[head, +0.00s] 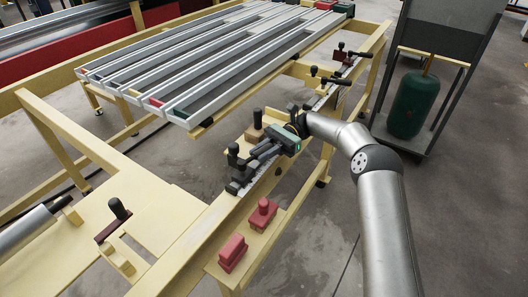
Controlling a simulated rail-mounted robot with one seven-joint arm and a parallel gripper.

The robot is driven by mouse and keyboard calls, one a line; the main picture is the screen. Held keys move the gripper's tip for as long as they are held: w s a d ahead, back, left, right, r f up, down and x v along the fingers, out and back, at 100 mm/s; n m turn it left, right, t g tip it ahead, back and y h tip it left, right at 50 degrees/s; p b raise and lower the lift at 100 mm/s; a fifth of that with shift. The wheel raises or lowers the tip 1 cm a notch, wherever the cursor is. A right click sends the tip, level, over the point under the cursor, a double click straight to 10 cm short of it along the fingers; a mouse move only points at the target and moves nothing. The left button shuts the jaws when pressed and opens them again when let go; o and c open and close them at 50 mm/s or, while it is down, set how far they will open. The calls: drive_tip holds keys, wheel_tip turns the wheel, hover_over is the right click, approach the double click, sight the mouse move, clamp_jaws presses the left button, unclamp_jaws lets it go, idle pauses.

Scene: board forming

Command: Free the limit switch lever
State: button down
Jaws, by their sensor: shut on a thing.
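My gripper (253,163) reaches in from the right, low over the cream rail (217,212) in the middle. Its dark fingers are shut on a small dark part, mostly hidden between them. A dark block (238,183) sits on the rail right at the fingertips, and an upright black knob (233,152) stands just left of them. I cannot tell which of these dark parts is the limit switch lever, or whether anything jams it.
Red blocks (233,250) and (263,213) lie on the cream side shelf (256,243) in front. Black-handled clamps (328,77) stand farther along the rail. Grey channels (215,55) lie on the frame behind. A green tank (412,104) stands at right. Floor right of the shelf is clear.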

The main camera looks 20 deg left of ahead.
sight(262, 148)
drive_tip(key=c, duration=1.2)
unclamp_jaws()
drive_tip(key=shift+c, duration=0.2)
drive_tip(key=shift+r, duration=0.35)
wheel_tip(262, 148, up, 3)
drive_tip(key=shift+f, duration=0.2)
drive_tip(key=s+d+r+b, duration=0.2)
drive_tip(key=s+d+r, duration=0.6)
drive_tip(key=s, duration=0.3)
drive_tip(key=shift+s+r, duration=0.35)
drive_tip(key=shift+r, duration=0.5)
